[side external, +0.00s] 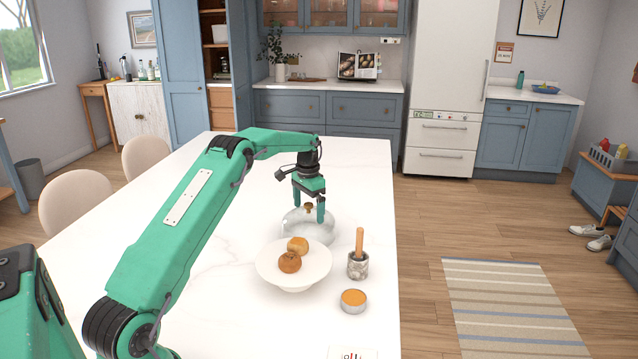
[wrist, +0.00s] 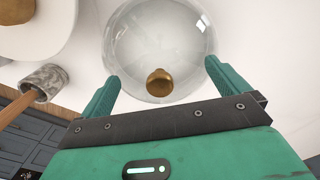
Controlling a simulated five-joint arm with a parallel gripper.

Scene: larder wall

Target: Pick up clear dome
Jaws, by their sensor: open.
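The clear dome (side external: 290,225) stands on the white table behind the cake stand, with a brass-coloured knob (side external: 308,206) on top. In the wrist view the clear dome (wrist: 160,35) fills the upper middle, and its knob (wrist: 159,83) lies between the fingers. My gripper (side external: 308,207) is open above the dome, with a finger on each side of the knob. My gripper (wrist: 159,90) also shows its two green fingers in the wrist view, apart from the knob. Whether the fingertips touch the dome's glass is unclear.
A white cake stand (side external: 268,268) with two buns (side external: 291,262) is just in front of the dome. A marble mortar with a wooden pestle (side external: 358,262) and a small orange-filled dish (side external: 354,300) stand to the right. The table's left part is clear.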

